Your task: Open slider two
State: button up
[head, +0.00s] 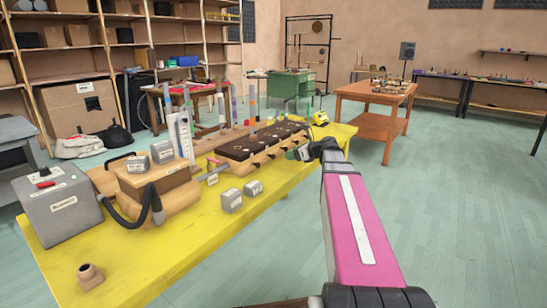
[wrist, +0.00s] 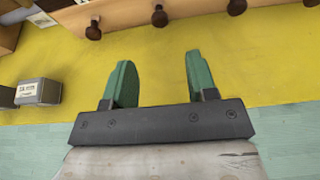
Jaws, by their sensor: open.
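A long wooden box with a dark top (head: 240,147) stands on the yellow table, with a row of round brown knobs along its front. In the wrist view, part of its wooden front (wrist: 125,12) shows at the top, with a left knob (wrist: 94,32), a middle knob (wrist: 160,17) and a right knob (wrist: 237,7). I cannot tell which of them belongs to slider two. My gripper (wrist: 158,62) has green fingers, spread apart with nothing between them. The knobs lie beyond the fingertips, apart from them. In the head view my gripper (head: 299,153) is by the box's right end.
Two small grey boxes (head: 242,195) stand left of my gripper; a grey labelled box (wrist: 38,92) shows in the wrist view. Open floor lies to the right.

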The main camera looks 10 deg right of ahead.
aim_at(274, 156)
jog(key=x, duration=1)
